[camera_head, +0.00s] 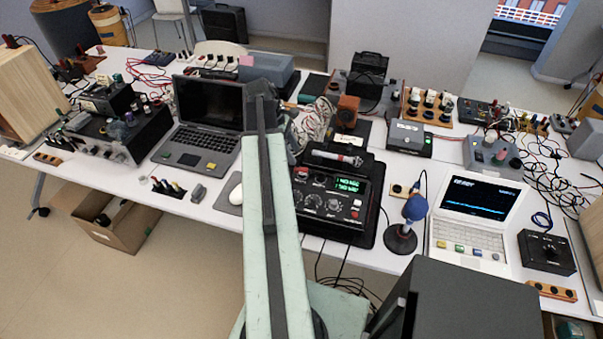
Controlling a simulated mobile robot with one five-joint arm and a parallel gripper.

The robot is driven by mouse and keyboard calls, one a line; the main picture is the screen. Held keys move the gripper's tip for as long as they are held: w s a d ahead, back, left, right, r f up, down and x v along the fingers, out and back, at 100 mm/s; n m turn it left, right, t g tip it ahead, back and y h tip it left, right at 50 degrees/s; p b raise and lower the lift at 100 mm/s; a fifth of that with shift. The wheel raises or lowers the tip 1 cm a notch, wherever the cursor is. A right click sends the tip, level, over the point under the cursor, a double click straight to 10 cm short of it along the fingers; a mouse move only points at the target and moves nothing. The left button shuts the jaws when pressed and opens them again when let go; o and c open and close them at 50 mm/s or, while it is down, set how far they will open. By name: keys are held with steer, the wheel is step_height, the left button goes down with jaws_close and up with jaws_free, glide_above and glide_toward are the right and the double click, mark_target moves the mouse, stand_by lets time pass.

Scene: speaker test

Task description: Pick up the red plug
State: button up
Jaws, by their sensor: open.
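I cannot tell for certain which thing is the red plug. A small reddish plug (155,181) stands with several dark plugs at the white table's (215,218) front edge, left of the white mouse, too small to make out well. My pale green arm rises from the bottom middle across the table to a dark joint at its top. My gripper is not visible; the arm hides the area behind it.
An open laptop (205,125) stands at left and a black device with green digits (335,200) right of my arm. A blue-topped tool on a stand (408,225) and a small white laptop (475,215) are at right. Loose cables (550,165) crowd the right side.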

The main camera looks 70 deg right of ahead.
mark_target(301, 169)
steer(key=b+x, duration=0.7)
steer(key=x, duration=0.1)
steer(key=shift+w+d+f, duration=0.1)
steer(key=shift+w, duration=0.2)
steer(key=shift+r, duration=0.25)
jaws_close()
